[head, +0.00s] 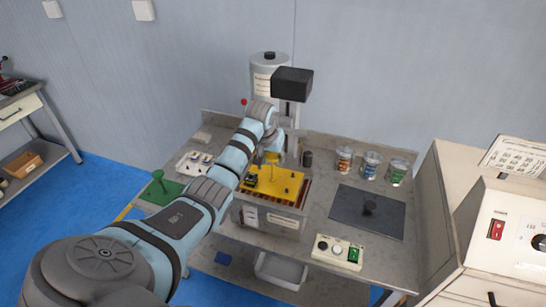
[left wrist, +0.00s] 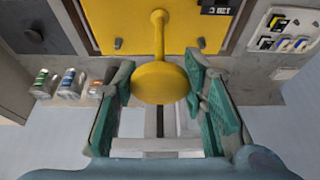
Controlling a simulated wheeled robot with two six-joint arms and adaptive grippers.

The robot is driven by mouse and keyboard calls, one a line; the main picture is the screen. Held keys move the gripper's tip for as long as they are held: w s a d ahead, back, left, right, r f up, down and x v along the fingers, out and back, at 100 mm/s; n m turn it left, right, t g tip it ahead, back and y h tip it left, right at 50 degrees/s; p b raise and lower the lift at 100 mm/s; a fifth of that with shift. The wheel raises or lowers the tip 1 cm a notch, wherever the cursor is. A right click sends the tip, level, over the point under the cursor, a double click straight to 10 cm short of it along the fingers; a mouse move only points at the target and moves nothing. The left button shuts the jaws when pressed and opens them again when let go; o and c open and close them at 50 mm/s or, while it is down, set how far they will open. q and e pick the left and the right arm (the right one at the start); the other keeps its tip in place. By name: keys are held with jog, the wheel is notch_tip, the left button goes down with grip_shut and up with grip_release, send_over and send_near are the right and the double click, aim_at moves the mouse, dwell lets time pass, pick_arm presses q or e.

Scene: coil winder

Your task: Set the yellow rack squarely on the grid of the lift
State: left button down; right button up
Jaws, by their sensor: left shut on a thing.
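The yellow rack (head: 278,187) is a flat plate with small dark pegs and an upright stem with a round knob. It lies over the lift (head: 268,217) at the middle of the bench. A strip of the lift's brownish slatted grid (head: 304,194) shows along its right edge. I cannot tell whether the rack touches the grid or hangs just above it. My left gripper (head: 272,153) is shut on the rack's knob, with the green fingers at either side of it in the left wrist view (left wrist: 160,84). The plate (left wrist: 120,25) shows beyond the knob. My right gripper is not in view.
A column with a grey canister (head: 269,72) and black head (head: 292,83) rises behind the lift. Several labelled cans (head: 371,164) stand right of it, behind a dark mat (head: 368,212). A button box (head: 338,252) sits at the front. A green stand (head: 160,188) is at left.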

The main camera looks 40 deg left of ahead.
pick_arm(q)
jog(key=shift+f, duration=0.85)
jog(key=c, duration=0.9)
grip_release()
jog(key=v, duration=1.2)
jog(key=shift+d, duration=0.1)
